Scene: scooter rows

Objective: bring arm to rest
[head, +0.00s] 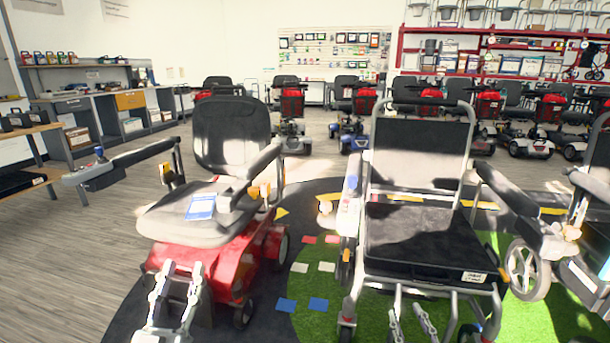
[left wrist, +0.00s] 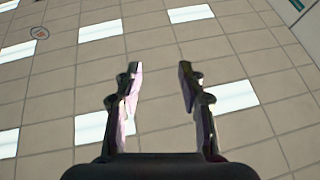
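My left gripper (head: 181,270) points upward at the bottom left of the head view, in front of the red powered wheelchair. In the left wrist view my left gripper (left wrist: 158,72) is open with nothing between its fingers, and it faces the tiled ceiling. My right gripper (head: 406,310) also points upward, at the bottom edge in front of the black folding wheelchair. Its two fingers stand apart and nothing shows between them. The lower parts of both arms are out of view.
The red wheelchair (head: 231,140) with a grey seat stands ahead on the left. The black wheelchair (head: 415,240) stands ahead on the right, and another (head: 527,270) is at the far right. Red scooters (head: 291,105) line the back. Wooden floor (head: 60,270) is clear at the left.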

